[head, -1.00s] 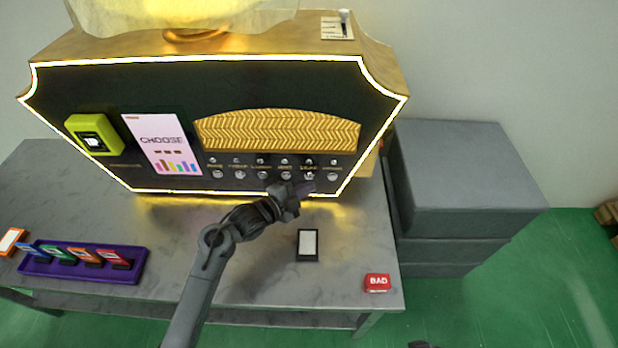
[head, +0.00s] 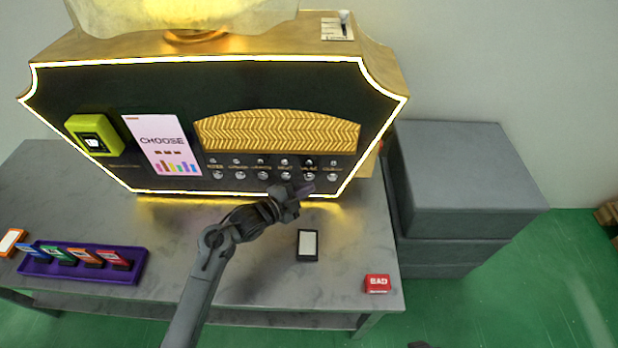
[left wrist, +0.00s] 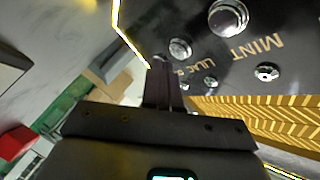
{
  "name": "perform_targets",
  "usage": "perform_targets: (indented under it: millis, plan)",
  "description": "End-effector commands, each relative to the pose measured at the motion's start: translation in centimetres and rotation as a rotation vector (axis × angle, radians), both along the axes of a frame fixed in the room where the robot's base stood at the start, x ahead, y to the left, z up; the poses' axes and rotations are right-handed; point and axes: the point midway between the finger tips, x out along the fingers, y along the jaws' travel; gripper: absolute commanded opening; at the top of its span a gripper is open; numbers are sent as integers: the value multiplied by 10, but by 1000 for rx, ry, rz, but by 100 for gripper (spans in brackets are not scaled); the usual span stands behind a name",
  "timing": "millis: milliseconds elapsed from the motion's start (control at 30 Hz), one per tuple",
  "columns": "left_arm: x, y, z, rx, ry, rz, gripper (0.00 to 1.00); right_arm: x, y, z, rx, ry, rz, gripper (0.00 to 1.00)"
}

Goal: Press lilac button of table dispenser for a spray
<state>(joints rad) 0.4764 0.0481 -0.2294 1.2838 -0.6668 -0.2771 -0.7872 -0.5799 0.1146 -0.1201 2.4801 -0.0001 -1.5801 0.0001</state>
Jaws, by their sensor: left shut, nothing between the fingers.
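The table dispenser (head: 270,90) is a large dark-fronted machine with a glowing edge and a row of round silver buttons under a gold herringbone panel. The lilac button (head: 308,176) is second from the right in the head view. In the left wrist view the lilac button (left wrist: 180,48) sits beside its LILAC label, left of the larger-looking mint button (left wrist: 228,18). My left gripper (head: 304,190) is shut and empty, its tips just below and in front of the lilac button. Contact cannot be made out.
A black-framed white card (head: 307,245) and a red BAD block (head: 377,283) lie on the grey table (head: 200,270). A purple tray (head: 45,268) with coloured cards is at the left. Grey boxes (head: 465,175) stand to the right. A yellow-green card reader (head: 95,135) is on the dispenser's front.

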Motion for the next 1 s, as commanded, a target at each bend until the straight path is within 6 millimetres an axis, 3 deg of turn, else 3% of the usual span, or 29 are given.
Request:
perform_targets:
  millis: [1000]
  plan:
    - [7,0,-1,0,0,0,0,0,-2,-4,-10,1,6,82]
